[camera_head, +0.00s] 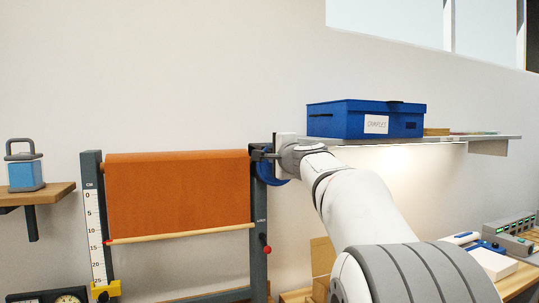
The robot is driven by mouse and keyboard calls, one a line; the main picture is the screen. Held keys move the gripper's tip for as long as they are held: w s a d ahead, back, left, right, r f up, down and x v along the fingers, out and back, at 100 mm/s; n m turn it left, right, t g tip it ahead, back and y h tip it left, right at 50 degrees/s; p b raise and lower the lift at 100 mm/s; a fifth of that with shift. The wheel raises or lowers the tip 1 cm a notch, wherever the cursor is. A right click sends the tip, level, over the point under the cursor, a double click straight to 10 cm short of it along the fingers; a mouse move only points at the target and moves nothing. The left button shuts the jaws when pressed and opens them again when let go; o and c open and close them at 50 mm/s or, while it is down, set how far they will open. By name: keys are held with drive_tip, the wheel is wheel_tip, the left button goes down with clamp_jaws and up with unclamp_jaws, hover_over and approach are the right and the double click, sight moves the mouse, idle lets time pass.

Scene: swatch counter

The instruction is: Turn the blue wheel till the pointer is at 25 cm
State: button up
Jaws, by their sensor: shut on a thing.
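The blue wheel (272,173) is on the right post of a dark frame, partly hidden behind my gripper. My gripper (262,154) is at the wheel's upper part and is shut on it; the fingertips are small and partly hidden. An orange cloth (178,190) hangs from the top roller, with a pale wooden bar (180,235) along its lower edge. The bar tilts slightly, lower at the left. A small red pointer (108,242) at its left end is beside the white cm scale (96,225), a little above the 15 mark.
A yellow piece (105,290) sits low on the scale. A red knob (266,250) is on the right post. A blue box (365,119) stands on the wall shelf (440,141) above my arm. A blue-and-grey weight (25,172) stands on the left shelf.

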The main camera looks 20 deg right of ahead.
drive_tip(key=shift+d+r, duration=0.8)
drive_tip(key=shift+d, duration=0.25)
clamp_jaws()
drive_tip(key=d+f+b, duration=0.4)
drive_tip(key=f+b, duration=0.3)
drive_tip(key=a+f+b, duration=0.4)
drive_tip(key=f+b, duration=1.1)
drive_tip(key=b, duration=0.1)
drive_tip(key=shift+a+f, duration=0.15)
idle(0.5)
drive_tip(key=shift+c, duration=0.7)
unclamp_jaws()
drive_tip(key=o, duration=1.2)
